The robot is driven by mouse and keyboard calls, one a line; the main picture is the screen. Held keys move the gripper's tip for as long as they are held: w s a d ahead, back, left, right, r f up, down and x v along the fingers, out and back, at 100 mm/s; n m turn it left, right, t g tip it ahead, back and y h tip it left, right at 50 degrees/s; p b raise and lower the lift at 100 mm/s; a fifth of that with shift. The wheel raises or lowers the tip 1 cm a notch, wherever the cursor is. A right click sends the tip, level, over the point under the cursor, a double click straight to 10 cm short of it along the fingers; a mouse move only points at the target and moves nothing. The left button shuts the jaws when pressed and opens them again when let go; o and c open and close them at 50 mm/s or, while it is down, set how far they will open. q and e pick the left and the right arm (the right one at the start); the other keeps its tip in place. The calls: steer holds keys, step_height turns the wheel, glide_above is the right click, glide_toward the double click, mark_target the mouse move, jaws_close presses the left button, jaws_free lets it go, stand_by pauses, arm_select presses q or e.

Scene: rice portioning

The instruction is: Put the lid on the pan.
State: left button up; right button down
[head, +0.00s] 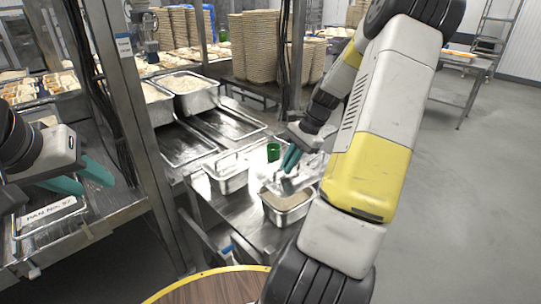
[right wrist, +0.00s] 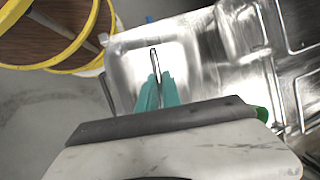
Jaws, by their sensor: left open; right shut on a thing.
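My right gripper (head: 291,158) is shut on the upright handle of a shiny metal lid (head: 297,183). In the right wrist view its teal fingers (right wrist: 158,92) pinch the thin handle, and the lid (right wrist: 125,62) spreads out below them. A metal pan (head: 287,201) with brownish contents stands on the steel table just below and in front of the lid. The lid appears above the pan's far part; I cannot tell whether they touch. My left gripper (head: 96,180) is open and empty at the far left, above a tray-like metal thing with a "PAN No." label (head: 50,210).
Another metal pan (head: 228,178) stands left of the open pan. A green cup (head: 273,152) is behind them. Empty trays (head: 228,124) and rice-filled pans (head: 188,84) lie further back. A steel post (head: 130,120) stands between my arms. A round brown top (head: 215,288) is at the front.

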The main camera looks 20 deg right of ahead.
mark_target(291, 175)
steer(key=shift+f, duration=2.95)
steer(key=shift+f, duration=0.25)
steer(key=c, duration=1.5)
jaws_free()
steer(key=shift+o, duration=0.2)
steer(key=v, duration=0.7)
steer(key=shift+s+d+r, duration=0.1)
steer(key=shift+r, duration=0.3)
